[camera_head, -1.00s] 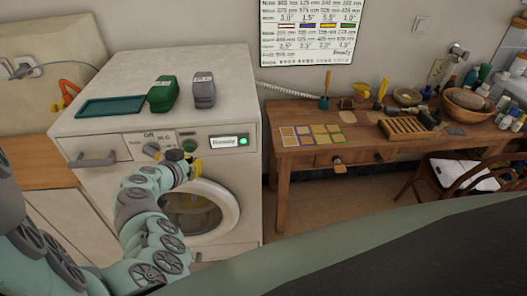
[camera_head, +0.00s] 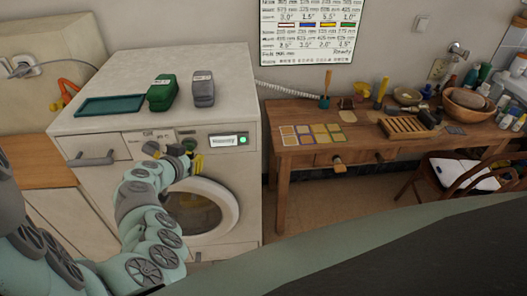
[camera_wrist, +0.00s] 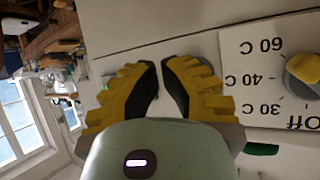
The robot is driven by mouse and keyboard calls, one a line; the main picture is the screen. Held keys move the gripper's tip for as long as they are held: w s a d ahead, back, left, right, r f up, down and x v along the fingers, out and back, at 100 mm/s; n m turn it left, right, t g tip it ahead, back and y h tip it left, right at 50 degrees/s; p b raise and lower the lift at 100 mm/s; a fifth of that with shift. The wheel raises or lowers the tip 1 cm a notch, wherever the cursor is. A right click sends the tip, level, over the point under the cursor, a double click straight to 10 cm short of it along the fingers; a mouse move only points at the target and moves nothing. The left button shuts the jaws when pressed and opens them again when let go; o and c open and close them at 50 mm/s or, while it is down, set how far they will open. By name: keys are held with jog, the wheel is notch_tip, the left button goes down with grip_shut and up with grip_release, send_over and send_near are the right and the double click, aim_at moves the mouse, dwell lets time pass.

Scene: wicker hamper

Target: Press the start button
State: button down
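The washing machine (camera_head: 100,165) stands at the left in the head view. Its front panel carries a dial (camera_head: 150,148) and a small white display (camera_head: 222,141) with unclear lettering. A lit green round button (camera_head: 243,140) sits at the display's right end. My gripper (camera_head: 190,163) is in front of the panel, between dial and button, left of and a little below the button. In the wrist view my gripper (camera_wrist: 161,68) has its yellow fingers close together with nothing between them.
A green box (camera_head: 161,93), a grey box (camera_head: 203,91) and a teal tray (camera_head: 110,105) rest on the machine. The round door (camera_head: 229,208) is below the panel. A wooden table (camera_head: 300,157) with several tools stands to the right, beside a chair (camera_head: 420,190).

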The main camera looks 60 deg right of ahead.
dwell(0.8)
jog(key=shift+w+d+b, duration=0.25)
jog(key=shift+d+b, duration=0.1)
jog(key=shift+b, duration=0.1)
jog(key=shift+w+d+b, duration=0.2)
jog(key=shift+d+b, duration=0.15)
dwell(0.6)
jog(key=shift+s+a, duration=0.1)
jog(key=shift+a, duration=0.05)
jog(key=shift+s+a, duration=0.4)
jog(key=shift+a, duration=0.1)
dwell(0.3)
jog(key=s+a+b, duration=0.1)
jog(key=s+a, duration=0.2)
jog(key=shift+s+a, duration=0.15)
jog(key=shift+a, duration=0.25)
